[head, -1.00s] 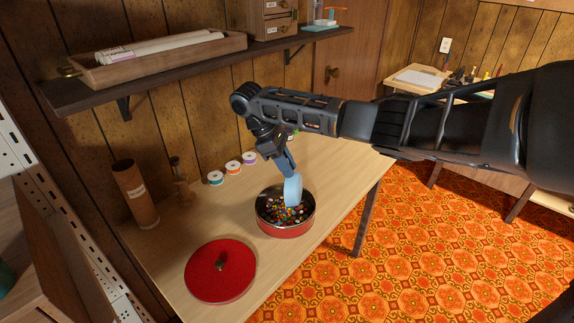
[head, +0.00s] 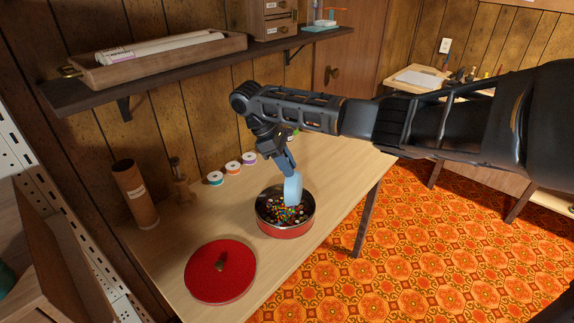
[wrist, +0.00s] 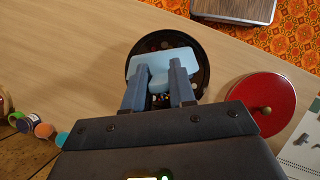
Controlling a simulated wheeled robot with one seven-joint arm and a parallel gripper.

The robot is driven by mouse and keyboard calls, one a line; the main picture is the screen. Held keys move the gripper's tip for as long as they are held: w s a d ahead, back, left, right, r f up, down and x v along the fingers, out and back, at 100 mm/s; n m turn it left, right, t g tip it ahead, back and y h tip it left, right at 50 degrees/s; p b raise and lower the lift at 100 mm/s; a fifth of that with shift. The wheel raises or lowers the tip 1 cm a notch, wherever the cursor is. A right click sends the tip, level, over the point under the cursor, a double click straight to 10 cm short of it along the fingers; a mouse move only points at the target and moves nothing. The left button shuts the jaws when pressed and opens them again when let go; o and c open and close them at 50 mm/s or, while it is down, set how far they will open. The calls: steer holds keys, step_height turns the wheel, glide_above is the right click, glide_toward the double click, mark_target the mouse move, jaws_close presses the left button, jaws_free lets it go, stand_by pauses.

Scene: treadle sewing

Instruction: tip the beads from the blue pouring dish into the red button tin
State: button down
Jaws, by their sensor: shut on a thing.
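The blue pouring dish (head: 293,188) is tipped steeply on its side over the red button tin (head: 285,231). My gripper (head: 288,170) is shut on the dish and holds it above the tin's opening. Many-coloured beads (head: 287,213) lie inside the tin, with darker and paler pieces around them. The inside of the dish is turned away in the head view, so I cannot tell whether any beads are in it. In the wrist view the dish (wrist: 160,62) spans between the fingers of my gripper (wrist: 158,85), with the tin's dark rim (wrist: 205,75) around it.
The red lid (head: 221,271) with a knob lies left of the tin on the table. Several thread spools (head: 233,167) stand behind. A brown cardboard tube (head: 135,194) and a wooden stand (head: 180,185) are at the left. A shelf (head: 160,72) hangs above the table.

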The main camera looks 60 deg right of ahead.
steer(key=shift+f, duration=0.25)
steer(key=shift+w+a+g, duration=0.15)
steer(key=shift+w+g, duration=0.25)
steer(key=shift+w, duration=0.1)
stand_by(1.9)
stand_by(0.6)
steer(key=shift+r, duration=0.2)
steer(key=shift+f, duration=0.25)
steer(key=shift+w+a+g, duration=0.15)
steer(key=shift+w+g, duration=0.25)
steer(key=shift+w, duration=0.05)
stand_by(2.3)
stand_by(0.4)
